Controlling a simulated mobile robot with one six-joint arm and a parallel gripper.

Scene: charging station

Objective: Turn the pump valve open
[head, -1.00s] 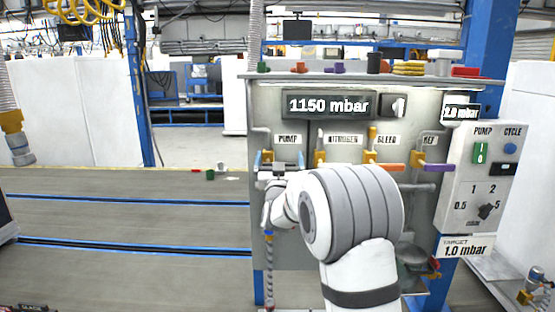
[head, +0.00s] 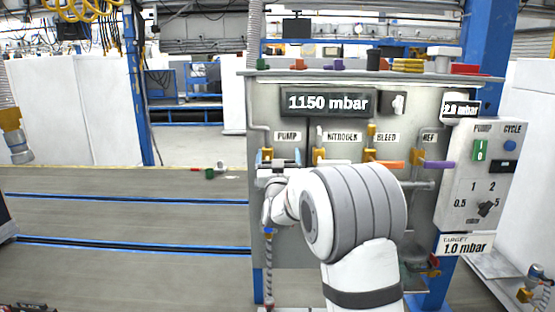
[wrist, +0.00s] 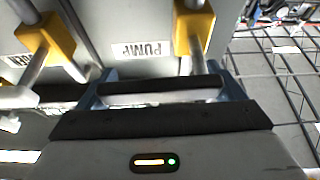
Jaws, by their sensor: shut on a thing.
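The pump valve has a yellow body (head: 267,155) below the PUMP label at the panel's left; it also shows in the wrist view (wrist: 194,32). My gripper (head: 278,163) is at this valve, seen from behind in the head view. In the wrist view my gripper (wrist: 162,88) has a blue-grey finger at each side of a dark crosswise bar (wrist: 160,87), which looks like the valve handle. It is shut on that handle. The bar lies crosswise to the pipe above it. My wrist hides part of the valve and the pipe below.
The panel (head: 350,220) also carries the nitrogen valve (head: 319,155), the bleed valve with an orange handle (head: 390,164) and the ref valve with a purple handle (head: 439,165). The main display (head: 328,102) reads 1150 mbar. The floor left of the panel is mostly clear.

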